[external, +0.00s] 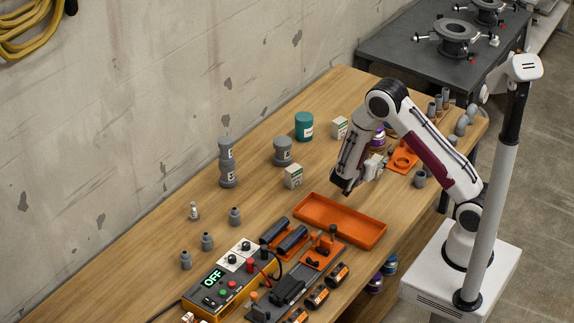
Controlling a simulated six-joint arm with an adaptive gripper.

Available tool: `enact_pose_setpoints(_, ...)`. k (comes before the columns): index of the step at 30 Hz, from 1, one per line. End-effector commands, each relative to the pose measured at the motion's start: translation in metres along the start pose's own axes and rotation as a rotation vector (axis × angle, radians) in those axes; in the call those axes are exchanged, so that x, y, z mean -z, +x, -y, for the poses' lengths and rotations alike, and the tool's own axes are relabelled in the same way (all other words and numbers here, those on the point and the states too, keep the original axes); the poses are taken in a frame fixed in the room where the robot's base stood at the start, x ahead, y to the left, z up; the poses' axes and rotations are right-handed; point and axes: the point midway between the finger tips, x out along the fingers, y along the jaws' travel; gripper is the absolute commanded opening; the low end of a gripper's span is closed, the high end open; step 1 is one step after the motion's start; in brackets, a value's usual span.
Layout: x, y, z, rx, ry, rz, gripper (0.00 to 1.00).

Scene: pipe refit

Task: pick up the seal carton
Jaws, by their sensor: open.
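Two small white-and-green cartons stand on the wooden bench: a nearer carton (293,177) left of my gripper, and a farther carton (339,127) behind it, beside a teal canister. Their labels are too small to read, so I cannot tell which is the seal carton. My gripper (344,186) is open, pointing down above the bench near the back of the orange tray, to the right of the nearer carton and apart from it. No object shows between the fingers, though they are small and dark here.
The empty orange tray (340,221) lies in front of the cartons. The teal canister (304,126) and grey pipe fittings (283,151) stand nearby. A control box (231,277) and black cylinders (291,239) fill the near end.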

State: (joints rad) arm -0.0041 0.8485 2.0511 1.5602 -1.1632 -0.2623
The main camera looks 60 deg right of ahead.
Motion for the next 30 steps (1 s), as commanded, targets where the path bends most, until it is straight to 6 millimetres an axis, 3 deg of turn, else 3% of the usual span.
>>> enact_pose_setpoints(8,-0.009,0.004,0.0,0.0,0.0,0.0,0.44)
enact_pose_setpoints(17,-0.034,0.014,-0.001,0.0,-0.003,0.0,0.44)
enact_pose_setpoints(24,-0.032,0.038,-0.001,-0.001,0.001,0.001,0.44)
enact_pose_setpoints(30,-0.033,0.044,0.0,0.0,0.0,0.001,0.44)
